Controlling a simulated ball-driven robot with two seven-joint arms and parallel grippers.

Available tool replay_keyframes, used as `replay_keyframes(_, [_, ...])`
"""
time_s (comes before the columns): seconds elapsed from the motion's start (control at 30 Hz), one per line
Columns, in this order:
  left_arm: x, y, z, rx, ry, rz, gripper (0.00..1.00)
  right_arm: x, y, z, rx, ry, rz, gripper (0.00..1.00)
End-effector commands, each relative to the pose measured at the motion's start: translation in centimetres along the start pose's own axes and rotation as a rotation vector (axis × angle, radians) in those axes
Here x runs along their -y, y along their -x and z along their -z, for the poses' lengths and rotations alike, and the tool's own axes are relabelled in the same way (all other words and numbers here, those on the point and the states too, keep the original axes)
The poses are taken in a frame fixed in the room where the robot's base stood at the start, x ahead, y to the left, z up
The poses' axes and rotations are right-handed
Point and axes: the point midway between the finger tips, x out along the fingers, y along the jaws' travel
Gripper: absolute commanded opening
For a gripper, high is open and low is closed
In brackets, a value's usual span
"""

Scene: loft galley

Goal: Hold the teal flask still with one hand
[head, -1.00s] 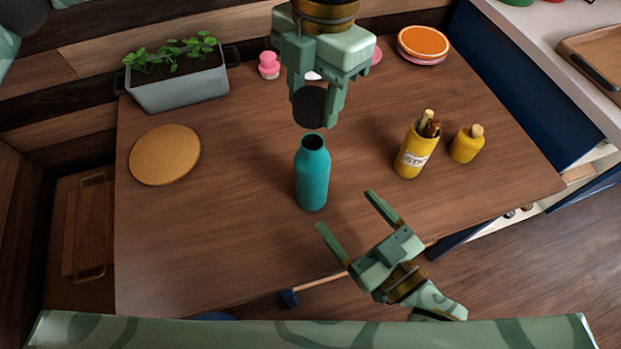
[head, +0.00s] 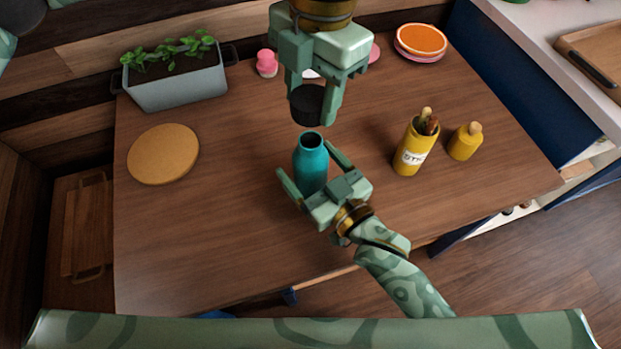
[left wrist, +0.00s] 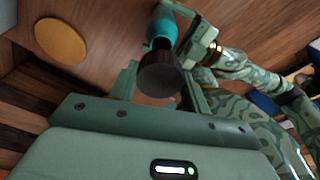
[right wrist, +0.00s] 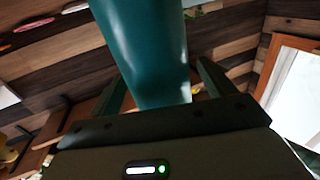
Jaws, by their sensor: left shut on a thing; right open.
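The teal flask (head: 311,163) stands upright and open-mouthed on the wooden table. It also shows in the left wrist view (left wrist: 163,27) and, close up, in the right wrist view (right wrist: 147,45). My right gripper (head: 308,165) is open, with one finger on each side of the flask's body; I cannot tell whether either finger touches it. My left gripper (head: 313,108) is above and just behind the flask, shut on a round black lid (head: 307,104). The lid also shows in the left wrist view (left wrist: 160,75), held apart from the flask's mouth.
A round cork mat (head: 163,154) lies on the left. A grey planter (head: 178,84) stands at the back left. A yellow labelled holder with sticks (head: 412,155) and a yellow jar (head: 464,145) stand on the right. Orange and pink plates (head: 421,42) are at the back right.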

Motion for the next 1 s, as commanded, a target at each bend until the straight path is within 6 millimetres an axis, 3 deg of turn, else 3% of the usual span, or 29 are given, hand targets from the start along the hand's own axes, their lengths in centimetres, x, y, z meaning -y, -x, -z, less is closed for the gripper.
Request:
replay_keyframes(0.17, [0.0,0.0,0.0,0.000,0.000,0.000,0.26,0.0,0.0,0.0,0.000,0.000,0.000,0.83])
replay_keyframes(0.4, [0.0,0.0,0.0,0.000,0.000,0.000,0.26,0.0,0.0,0.0,0.000,0.000,0.000,0.16])
replay_keyframes(0.53, [0.0,-0.6,0.0,-0.002,0.000,0.001,0.26,0.0,0.1,0.0,0.000,0.000,0.000,0.16])
replay_keyframes(0.8, [0.0,-4.3,-0.5,-0.002,0.000,0.000,0.26,0.0,0.1,0.0,0.000,0.000,0.000,0.16])
replay_keyframes(1.0, [0.0,-5.0,-0.6,0.000,0.000,0.000,0.26,0.0,0.1,0.0,0.001,0.001,0.000,0.16])
